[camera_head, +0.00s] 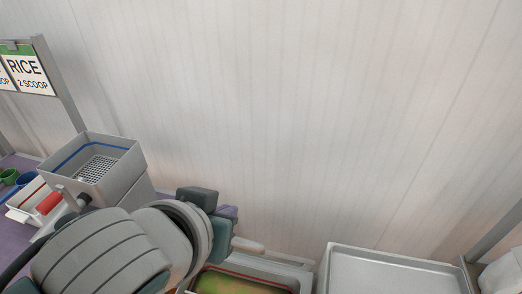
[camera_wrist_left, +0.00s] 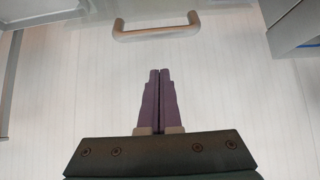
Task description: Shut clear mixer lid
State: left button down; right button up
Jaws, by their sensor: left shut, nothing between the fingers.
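My left gripper (camera_wrist_left: 160,72) is shut and empty in the left wrist view, its purple fingers pressed together. A tan bar handle (camera_wrist_left: 156,34) crosses the top of that view, beyond the fingertips and apart from them. It appears fixed to a pale, see-through panel that may be the clear lid; its edges are hard to make out. Just below is a red-rimmed opening with green-yellow contents (camera_head: 240,284). My right gripper is not in view.
A grey box with a grid inside (camera_head: 97,166) stands left of my arm. A white tray with a red item (camera_head: 48,203) and small green and blue cups lie further left. A metal tray (camera_head: 395,272) is at lower right. A ribbed wall (camera_head: 300,110) closes the back.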

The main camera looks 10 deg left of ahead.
pick_arm(q)
jog(key=f, duration=0.2)
jog(key=w+f+p, duration=0.1)
jog(key=f, duration=0.1)
jog(key=shift+w, duration=0.15)
jog(key=shift+s+f+p, duration=0.1)
jog(key=shift+s+p, duration=0.2)
jog(key=shift+s, duration=0.3)
jog(key=shift+f, duration=0.1)
